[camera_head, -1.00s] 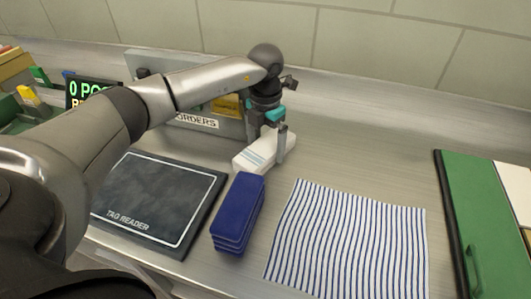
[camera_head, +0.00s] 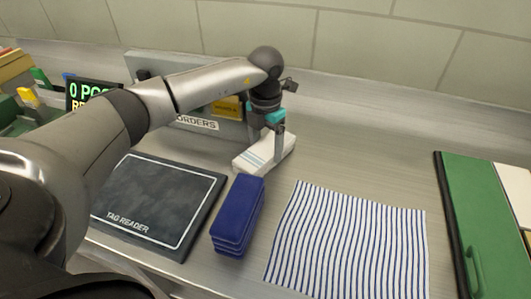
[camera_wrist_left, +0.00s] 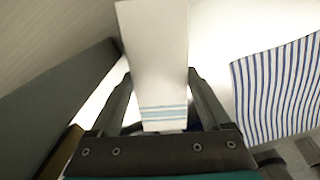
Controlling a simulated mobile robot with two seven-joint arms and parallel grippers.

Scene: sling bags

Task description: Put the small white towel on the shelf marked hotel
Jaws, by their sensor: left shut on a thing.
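The small white towel (camera_head: 247,160) is folded into a narrow block with light blue stripes near one end. It is at the back of the steel counter, behind the dark blue stack. My left gripper (camera_head: 265,150) is around it from above, shut on it with one finger on each side. In the left wrist view the towel (camera_wrist_left: 155,60) runs between the two fingers (camera_wrist_left: 163,100). I cannot tell whether the towel touches the counter. No shelf marked hotel is readable. My right gripper is not in view.
A black tag reader pad (camera_head: 150,205) lies at the left. A dark blue folded stack (camera_head: 238,215) stands beside it. A striped cloth (camera_head: 350,240) lies flat in the middle. A green panel (camera_head: 480,215) is at the right. A grey board marked orders (camera_head: 197,122) stands behind.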

